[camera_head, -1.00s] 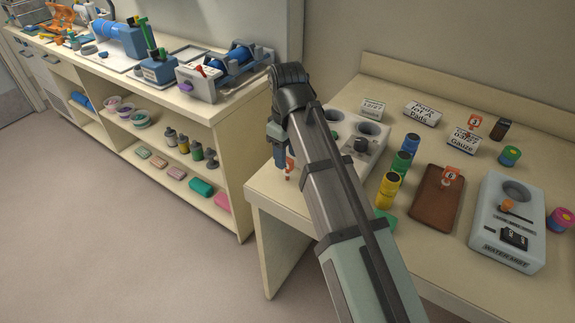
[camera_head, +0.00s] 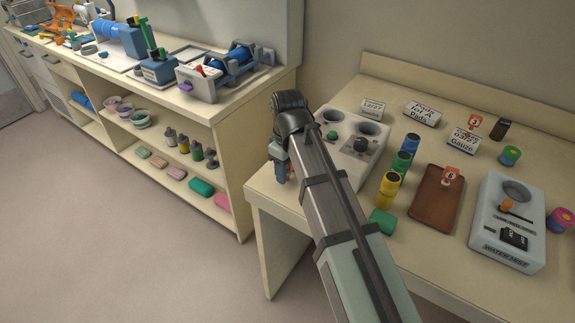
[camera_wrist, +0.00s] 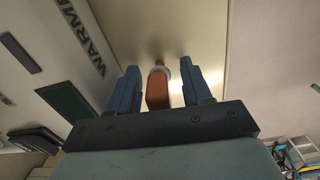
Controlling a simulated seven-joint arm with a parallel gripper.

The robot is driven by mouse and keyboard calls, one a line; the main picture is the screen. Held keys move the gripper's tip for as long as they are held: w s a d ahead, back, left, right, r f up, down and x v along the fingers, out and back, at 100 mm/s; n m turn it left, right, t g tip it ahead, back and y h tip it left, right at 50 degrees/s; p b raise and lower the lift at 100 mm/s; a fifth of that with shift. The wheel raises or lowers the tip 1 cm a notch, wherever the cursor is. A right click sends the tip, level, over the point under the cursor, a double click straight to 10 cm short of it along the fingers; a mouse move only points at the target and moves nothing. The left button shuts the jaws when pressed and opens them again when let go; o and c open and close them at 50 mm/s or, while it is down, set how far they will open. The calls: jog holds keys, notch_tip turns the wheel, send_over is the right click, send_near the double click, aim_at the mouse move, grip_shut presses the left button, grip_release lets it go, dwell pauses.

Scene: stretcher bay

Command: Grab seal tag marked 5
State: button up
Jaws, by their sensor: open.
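In the wrist view an orange tag (camera_wrist: 158,90) with a pale ring near its far end stands between the two blue fingers of my gripper (camera_wrist: 160,75). The fingers are open, with a gap on each side of the tag. In the head view my gripper (camera_head: 280,172) is low at the left end of the right-hand table, and a sliver of this tag (camera_head: 290,170) shows beside it. Its number cannot be read. Another orange tag (camera_head: 450,175) stands on a brown tray, its digit looking like 6 or 5. A third tag (camera_head: 474,122), seemingly marked 3, stands farther back.
A grey holder with round wells (camera_head: 352,165) is right of my gripper. A shelf unit (camera_head: 235,140) stands left.

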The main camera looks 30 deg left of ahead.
grip_shut()
dwell(0.3)
jog(key=shift+r, duration=0.1)
